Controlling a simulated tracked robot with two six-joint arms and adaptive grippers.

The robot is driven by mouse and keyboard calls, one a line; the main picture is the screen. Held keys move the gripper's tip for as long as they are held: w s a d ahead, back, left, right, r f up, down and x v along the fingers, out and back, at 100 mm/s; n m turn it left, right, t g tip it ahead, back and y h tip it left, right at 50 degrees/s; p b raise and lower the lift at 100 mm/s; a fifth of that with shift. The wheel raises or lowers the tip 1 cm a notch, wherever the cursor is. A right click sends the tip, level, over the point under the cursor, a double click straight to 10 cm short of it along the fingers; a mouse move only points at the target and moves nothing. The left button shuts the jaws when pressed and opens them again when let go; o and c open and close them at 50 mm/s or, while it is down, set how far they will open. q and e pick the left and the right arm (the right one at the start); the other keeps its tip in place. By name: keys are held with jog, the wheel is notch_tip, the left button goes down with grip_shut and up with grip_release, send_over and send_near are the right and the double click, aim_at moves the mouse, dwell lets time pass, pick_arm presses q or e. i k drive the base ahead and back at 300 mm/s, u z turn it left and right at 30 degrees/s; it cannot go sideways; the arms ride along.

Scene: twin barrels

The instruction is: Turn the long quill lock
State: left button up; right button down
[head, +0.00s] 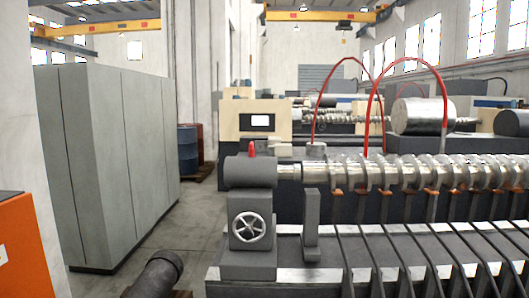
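The quill lock appears to be the small red lever (252,149) standing upright on top of the grey tailstock (251,173), just left of the picture's middle. It is small in view, and its pivot cannot be made out. A spoked handwheel (249,227) is on the front of the tailstock's lower body. The shiny quill (289,172) points right from the tailstock to the end of a long metal screw (400,174). Neither of my grippers is in view, and nothing is seen touching the red lever.
A slatted lathe bed (400,255) fills the lower right. A grey upright block (311,225) stands right of the tailstock. A dark cylinder (158,274) lies at the bottom left. Grey cabinets (105,165) stand left, with open floor (190,225) between them and the lathe.

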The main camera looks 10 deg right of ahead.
aim_at(251, 150)
jog(key=z, duration=0.35)
jog(key=i, duration=0.9)
jog(key=u, duration=0.4)
